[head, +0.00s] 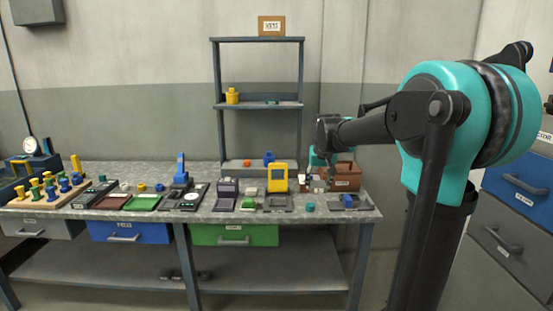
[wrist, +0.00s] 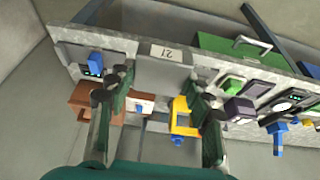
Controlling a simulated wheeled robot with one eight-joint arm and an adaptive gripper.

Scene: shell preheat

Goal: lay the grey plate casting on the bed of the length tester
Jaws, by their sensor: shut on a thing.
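My gripper (wrist: 163,84) has its two dark green fingers either side of a flat grey piece (wrist: 162,76), shut on it; this looks like the grey plate casting. A small label reading 21 shows at its upper edge.
The bench top (head: 160,173) is crowded along its length. A yellow frame (head: 277,178), a brown box (head: 345,177) and a small blue block (head: 348,200) are near my gripper. A blue post device (head: 181,168) stands mid-bench. A shelf rack (head: 258,104) rises behind.

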